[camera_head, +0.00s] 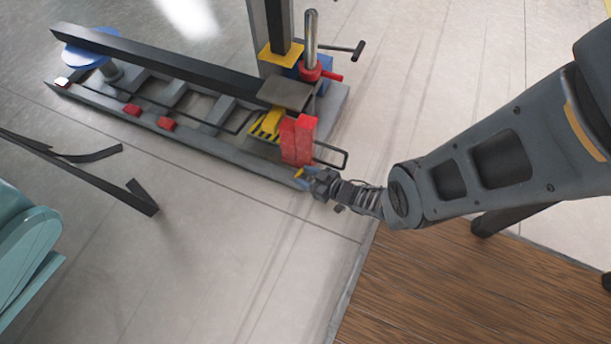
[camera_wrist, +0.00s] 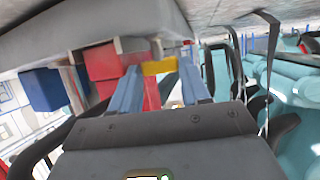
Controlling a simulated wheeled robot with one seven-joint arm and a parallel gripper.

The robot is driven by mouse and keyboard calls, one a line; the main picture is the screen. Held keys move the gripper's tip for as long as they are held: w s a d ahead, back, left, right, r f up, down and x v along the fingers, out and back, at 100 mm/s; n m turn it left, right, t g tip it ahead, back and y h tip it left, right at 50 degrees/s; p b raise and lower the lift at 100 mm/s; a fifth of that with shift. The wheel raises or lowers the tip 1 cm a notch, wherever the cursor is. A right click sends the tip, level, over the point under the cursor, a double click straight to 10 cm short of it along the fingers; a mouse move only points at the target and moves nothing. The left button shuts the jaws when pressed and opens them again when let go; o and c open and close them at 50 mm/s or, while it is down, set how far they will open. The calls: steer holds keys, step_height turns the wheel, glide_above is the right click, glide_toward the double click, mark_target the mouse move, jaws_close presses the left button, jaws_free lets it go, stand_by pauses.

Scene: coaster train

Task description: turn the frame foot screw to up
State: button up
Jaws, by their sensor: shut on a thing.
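A small yellow piece, which looks like the handle of the frame foot screw (camera_wrist: 160,66), sits between the blue fingertips of my gripper (camera_wrist: 160,78) in the wrist view. My gripper is shut on it. In the head view my gripper (camera_head: 306,179) reaches the near right end of the grey frame (camera_head: 200,150), and a bit of the yellow screw handle (camera_head: 299,172) shows at its tip. The rest of the screw is hidden by the frame and fingers. Its turn angle is hard to tell.
Red blocks (camera_head: 298,140) and a thin black loop handle (camera_head: 331,156) stand close beside my gripper. A post with a red collar (camera_head: 311,72) rises behind. Teal seats (camera_head: 28,245) and black straps (camera_head: 90,180) are at the left. The floor in front is clear.

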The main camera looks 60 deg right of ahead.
steer(key=shift+w+d+n+y, duration=0.15)
steer(key=shift+d+n+y, duration=0.2)
steer(key=shift+n+y, duration=0.25)
steer(key=o, duration=0.8)
steer(key=shift+r, duration=0.1)
